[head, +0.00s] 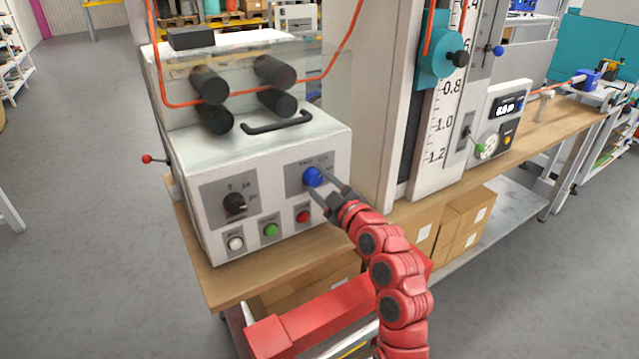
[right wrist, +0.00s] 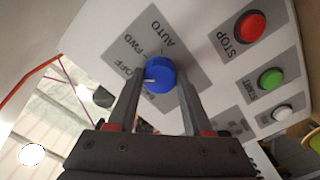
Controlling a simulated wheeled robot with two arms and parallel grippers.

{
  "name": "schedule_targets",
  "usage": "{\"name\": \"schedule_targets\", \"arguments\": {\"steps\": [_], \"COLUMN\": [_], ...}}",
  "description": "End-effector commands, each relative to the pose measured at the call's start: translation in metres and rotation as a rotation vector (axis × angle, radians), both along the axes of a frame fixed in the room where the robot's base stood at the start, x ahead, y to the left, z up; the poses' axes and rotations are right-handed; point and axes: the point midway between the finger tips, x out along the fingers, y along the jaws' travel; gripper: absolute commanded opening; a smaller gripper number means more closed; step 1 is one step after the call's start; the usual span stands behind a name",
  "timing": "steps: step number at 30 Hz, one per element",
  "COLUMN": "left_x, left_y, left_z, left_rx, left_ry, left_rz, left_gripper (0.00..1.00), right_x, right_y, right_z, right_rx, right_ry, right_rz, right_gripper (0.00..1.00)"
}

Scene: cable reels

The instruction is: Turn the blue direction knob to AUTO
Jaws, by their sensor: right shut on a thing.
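The blue direction knob (head: 313,177) sits on a grey plate on the front of the white machine box (head: 290,135). In the right wrist view the knob (right wrist: 160,73) shows close up, with AUTO, FWD and OFF printed around it. Its white mark points left in that picture, towards the OFF side and away from AUTO; the exact setting is hard to tell. A label below the knob is partly hidden by a finger. My right gripper (head: 321,184) is shut on the knob, one finger on each side of it. My left gripper is not in view.
Beside the knob are a red STOP button (head: 303,216), a green button (head: 270,229), a white button (head: 236,243) and a black dial (head: 234,204). A tall white column (head: 362,100) stands close on the right. The box stands on a wooden bench (head: 222,283).

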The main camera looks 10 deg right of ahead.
Motion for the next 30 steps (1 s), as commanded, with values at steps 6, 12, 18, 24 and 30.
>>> {"name": "schedule_targets", "arguments": {"steps": [6, 12, 18, 24, 30], "left_x": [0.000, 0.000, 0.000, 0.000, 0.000], "left_y": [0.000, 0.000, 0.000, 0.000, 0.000], "left_z": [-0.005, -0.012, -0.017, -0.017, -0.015], "left_rx": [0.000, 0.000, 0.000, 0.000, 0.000], "left_ry": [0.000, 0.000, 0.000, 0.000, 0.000], "left_rz": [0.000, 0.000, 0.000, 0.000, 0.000], "left_gripper": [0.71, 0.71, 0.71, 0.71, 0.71], "right_x": [0.000, 0.000, 0.000, 0.000, 0.000], "right_y": [0.000, 0.000, 0.000, 0.001, 0.000], "right_z": [-0.002, -0.001, -0.001, -0.001, 0.000], "right_rx": [0.061, 0.190, 0.359, 0.531, 0.703], "right_ry": [0.029, 0.085, 0.164, 0.247, 0.328], "right_rz": [-0.001, 0.000, 0.000, 0.001, -0.001], "right_gripper": [0.00, 0.00, 0.00, 0.00, 0.00]}}
